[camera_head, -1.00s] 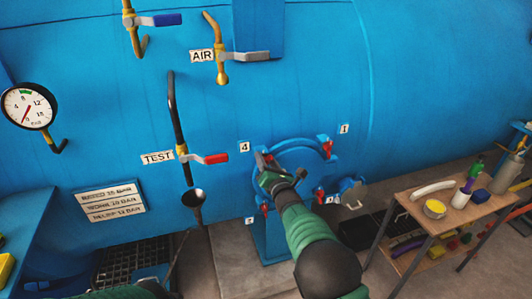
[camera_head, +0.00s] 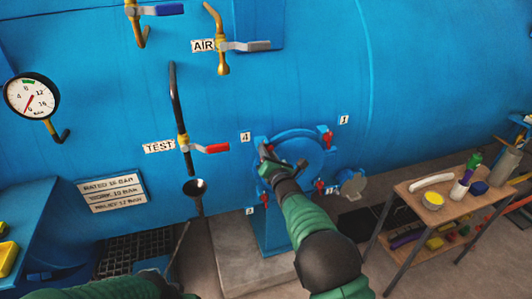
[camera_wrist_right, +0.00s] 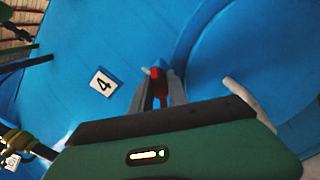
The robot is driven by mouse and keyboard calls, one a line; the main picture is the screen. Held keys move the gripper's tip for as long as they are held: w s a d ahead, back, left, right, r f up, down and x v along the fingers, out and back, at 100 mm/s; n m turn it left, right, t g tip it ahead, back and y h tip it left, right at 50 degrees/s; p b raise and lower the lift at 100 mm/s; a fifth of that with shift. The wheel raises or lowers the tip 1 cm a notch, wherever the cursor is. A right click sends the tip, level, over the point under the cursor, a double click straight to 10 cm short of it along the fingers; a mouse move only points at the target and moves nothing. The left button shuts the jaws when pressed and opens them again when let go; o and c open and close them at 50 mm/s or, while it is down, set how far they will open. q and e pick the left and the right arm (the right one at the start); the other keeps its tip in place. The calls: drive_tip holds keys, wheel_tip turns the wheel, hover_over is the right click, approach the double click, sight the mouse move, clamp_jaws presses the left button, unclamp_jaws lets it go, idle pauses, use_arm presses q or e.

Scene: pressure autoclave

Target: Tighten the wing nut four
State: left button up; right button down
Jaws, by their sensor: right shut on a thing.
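Wing nut four is the red piece (camera_wrist_right: 157,87) between my right fingers in the right wrist view, beside the label 4 (camera_wrist_right: 103,82). In the head view my right gripper (camera_head: 265,157) is at the upper left of the round blue door (camera_head: 312,155), next to the label 4 (camera_head: 245,137). It is shut on the nut, which it mostly hides in the head view. Other red wing nuts show at the upper right (camera_head: 328,139), lower right (camera_head: 320,187) and lower left (camera_head: 264,199) of the door. My left arm enters at the bottom left; its fingers are not visible.
The red-handled TEST valve (camera_head: 208,148) and a black funnel (camera_head: 195,187) are left of the door. The AIR valve (camera_head: 245,46) is above. A wooden table (camera_head: 440,212) with bottles and a yellow-topped tub stands at right. A floor grate (camera_head: 130,250) lies at lower left.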

drive_tip(key=m+b, duration=0.4)
drive_tip(key=b, duration=0.1)
drive_tip(key=shift+d+f, duration=0.1)
drive_tip(key=shift+f, duration=0.1)
drive_tip(key=shift+m+b, duration=0.7)
drive_tip(key=shift+m, duration=0.4)
drive_tip(key=m+b, duration=0.2)
drive_tip(key=m, duration=0.1)
drive_tip(key=shift+m+b, duration=0.3)
drive_tip(key=shift+m, duration=0.1)
drive_tip(key=m+b, duration=0.2)
drive_tip(key=m, duration=0.1)
drive_tip(key=shift+f+m, duration=0.1)
drive_tip(key=shift+m, duration=0.2)
drive_tip(key=m+b, duration=0.1)
drive_tip(key=m, duration=0.2)
drive_tip(key=m+b, duration=0.1)
drive_tip(key=m, duration=0.3)
drive_tip(key=shift+f, duration=0.1)
drive_tip(key=m+b, duration=0.1)
drive_tip(key=m, duration=0.4)
drive_tip(key=shift+f+m+b, duration=0.1)
drive_tip(key=shift+m+b, duration=0.2)
drive_tip(key=shift+a+m+b, duration=0.2)
drive_tip(key=shift+m+b, duration=0.15)
drive_tip(key=shift+m, duration=1.15)
drive_tip(key=shift+f, duration=0.1)
